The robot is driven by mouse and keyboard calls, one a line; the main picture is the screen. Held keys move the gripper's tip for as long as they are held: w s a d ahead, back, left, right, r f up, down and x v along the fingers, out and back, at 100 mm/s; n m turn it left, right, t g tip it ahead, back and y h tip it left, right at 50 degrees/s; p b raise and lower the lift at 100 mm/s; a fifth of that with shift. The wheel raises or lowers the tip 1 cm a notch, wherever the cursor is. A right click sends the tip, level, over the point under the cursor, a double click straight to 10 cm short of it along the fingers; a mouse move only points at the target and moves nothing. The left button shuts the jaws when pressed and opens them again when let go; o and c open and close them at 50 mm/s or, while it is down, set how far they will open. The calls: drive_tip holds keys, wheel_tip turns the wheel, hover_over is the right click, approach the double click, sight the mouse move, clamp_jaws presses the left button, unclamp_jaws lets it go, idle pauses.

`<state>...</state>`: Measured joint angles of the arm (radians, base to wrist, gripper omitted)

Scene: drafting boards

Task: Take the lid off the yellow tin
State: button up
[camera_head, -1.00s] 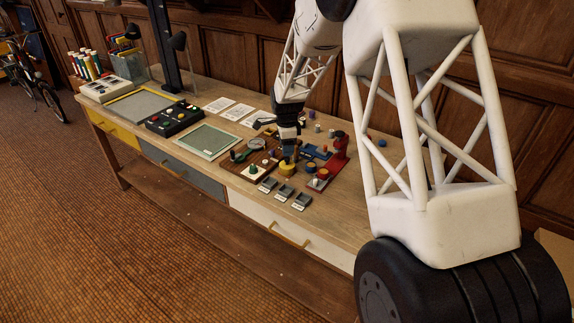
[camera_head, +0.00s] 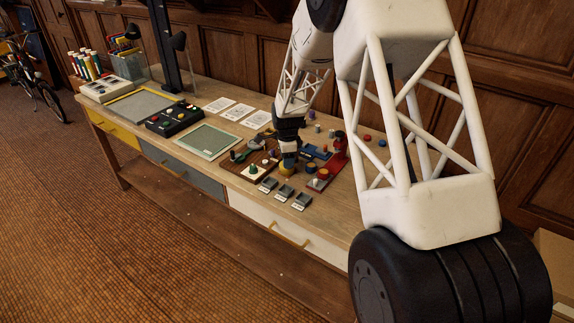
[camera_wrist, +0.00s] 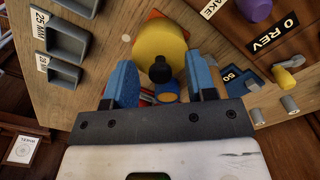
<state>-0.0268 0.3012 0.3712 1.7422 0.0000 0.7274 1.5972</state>
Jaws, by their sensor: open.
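The yellow tin (camera_head: 286,169) stands on the workbench, in front of the wooden board and beside the red device. In the wrist view its round yellow top (camera_wrist: 161,42) with a black knob (camera_wrist: 161,70) faces the camera. The lid appears to be on; its seam cannot be made out. My gripper (camera_head: 288,159) is above the tin, pointing down. In the wrist view its two blue fingers are apart, with the black knob between their tips. I cannot see contact between fingers and knob.
Several small grey trays (camera_head: 284,190) lie in front of the tin. A red device (camera_head: 324,179) and a blue device (camera_head: 316,152) stand close on the right. A brown board (camera_head: 245,162) with parts lies at left. In the wrist view a yellow-handled crank (camera_wrist: 287,65) is near the right finger.

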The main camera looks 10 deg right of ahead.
drive_tip(key=shift+f, duration=0.2)
idle(0.4)
clamp_jaws()
